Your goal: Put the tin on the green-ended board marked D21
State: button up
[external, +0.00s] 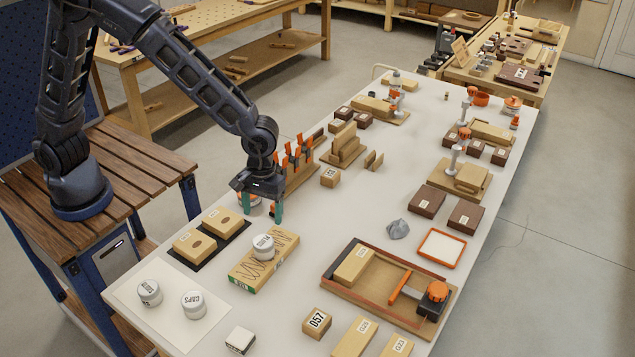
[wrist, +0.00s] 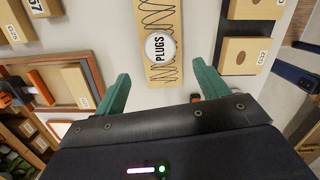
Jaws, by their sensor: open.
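A white round tin marked PLUGS (external: 263,247) sits upright on a wooden board with dark zigzag lines (external: 281,250). The board has a green near end with a small label too small to read. In the wrist view, the tin (wrist: 160,47) is on the board (wrist: 163,15), ahead of the fingers. My gripper (external: 264,214) is open and empty, pointing down beyond the far edge of the board in the external view. In the wrist view its green fingers (wrist: 160,76) are apart, with the tin clear of both.
Two more white tins (external: 149,292) (external: 193,304) stand on a pale sheet at the front left. Labelled wooden blocks (external: 194,242) lie on a black mat left of the board. A wooden tray (external: 335,285) is to the right. Orange-topped pieces (external: 298,150) stand behind my gripper.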

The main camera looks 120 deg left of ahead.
jog(key=s+d+r+m+t, duration=0.1)
jog(key=s+d+r+m, duration=0.3)
jog(key=r, duration=0.3)
jog(key=s+d+r+m, duration=0.2)
jog(key=s+d+r, duration=0.2)
jog(key=s+r, duration=0.15)
jog(key=s+d+r+m+t, duration=0.1)
jog(key=s+d+r+m, duration=0.2)
jog(key=s+d+r, duration=0.35)
jog(key=s+d+r+m, duration=0.2)
jog(key=s+m, duration=0.1)
jog(key=s, duration=0.4)
jog(key=s+d+r+m+t+y, duration=0.1)
jog(key=s+d+r+m, duration=0.1)
jog(key=s+m, duration=0.2)
jog(key=s+d+r+m+t, duration=0.1)
jog(key=s+r+m, duration=0.2)
jog(key=s, duration=0.7)
jog(key=shift+d+m, duration=0.4)
jog(key=shift+m, duration=0.1)
